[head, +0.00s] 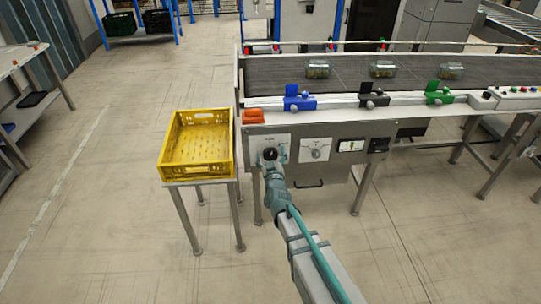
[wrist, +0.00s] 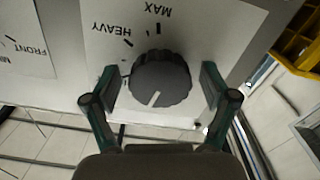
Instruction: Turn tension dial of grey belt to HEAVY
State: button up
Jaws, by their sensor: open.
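The tension dial (wrist: 162,80) is a dark grey ribbed knob on a white plate (wrist: 215,30). In the wrist view its white pointer line points down and slightly left. The upside-down HEAVY label (wrist: 110,28) is at its upper left, and MAX is above it. My gripper (wrist: 160,88) is open, one finger on each side of the dial, with a visible gap on both sides. In the head view my gripper (head: 270,157) is at the left plate on the conveyor's front panel, covering much of it. The grey belt (head: 285,75) runs above the panel.
A second dial plate (head: 315,149) is just to the right; its FRONT label (wrist: 35,50) shows in the wrist view. A yellow crate (head: 168,172) stands on a small table at the left.

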jog(key=c, duration=1.2)
jog(key=m+b, duration=0.3)
jog(key=m, duration=0.1)
jog(key=shift+f+m, duration=0.15)
jog(key=shift+m, duration=0.25)
jog(key=m+b, duration=0.3)
jog(key=m, duration=0.2)
jog(key=m+b, duration=0.3)
jog(key=m, duration=0.3)
jog(key=shift+m, duration=0.4)
jog(key=m+b, duration=0.2)
jog(key=m, duration=0.2)
jog(key=shift+m, duration=0.4)
